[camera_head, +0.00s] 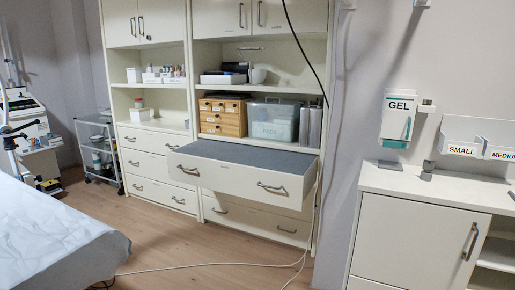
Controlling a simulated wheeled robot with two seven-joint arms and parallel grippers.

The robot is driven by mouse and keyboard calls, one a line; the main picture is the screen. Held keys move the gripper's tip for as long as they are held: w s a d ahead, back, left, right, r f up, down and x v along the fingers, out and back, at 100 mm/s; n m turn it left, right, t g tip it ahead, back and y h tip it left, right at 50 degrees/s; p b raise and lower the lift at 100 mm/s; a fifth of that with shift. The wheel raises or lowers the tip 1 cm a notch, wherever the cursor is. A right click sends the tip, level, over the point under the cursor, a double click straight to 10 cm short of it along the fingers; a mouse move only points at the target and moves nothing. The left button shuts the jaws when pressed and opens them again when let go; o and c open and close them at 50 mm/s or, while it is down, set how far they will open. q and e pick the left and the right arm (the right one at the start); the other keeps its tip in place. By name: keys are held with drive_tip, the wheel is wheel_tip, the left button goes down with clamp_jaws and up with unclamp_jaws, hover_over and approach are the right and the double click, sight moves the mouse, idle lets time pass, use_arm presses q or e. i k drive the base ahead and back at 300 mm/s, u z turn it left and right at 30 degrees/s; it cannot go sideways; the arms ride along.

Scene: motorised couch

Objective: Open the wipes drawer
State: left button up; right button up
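A wide white drawer (240,184) in the right-hand cabinet stands pulled out, with two dark handles on its front and a grey surface (240,160) on top. Below it, another drawer (255,219) is shut. The left-hand cabinet has several shut drawers, such as the upper one (150,139) and the middle one (148,163). I see no readable wipes label, so I cannot tell which is the wipes drawer. Neither of my grippers is in view.
A couch (50,235) with a pale cover fills the lower left. A cable (215,265) lies across the wooden floor (180,240). A white counter (440,187) stands at right under a gel dispenser (398,118). A trolley (100,150) stands at the back left.

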sight(210, 117)
drive_tip(key=u, duration=0.4)
drive_tip(key=i, duration=3.9)
drive_tip(key=u, duration=1.35)
drive_tip(key=i, duration=2.25)
drive_tip(key=z, duration=3.05)
drive_tip(key=i, duration=0.5)
drive_tip(key=u, duration=0.05)
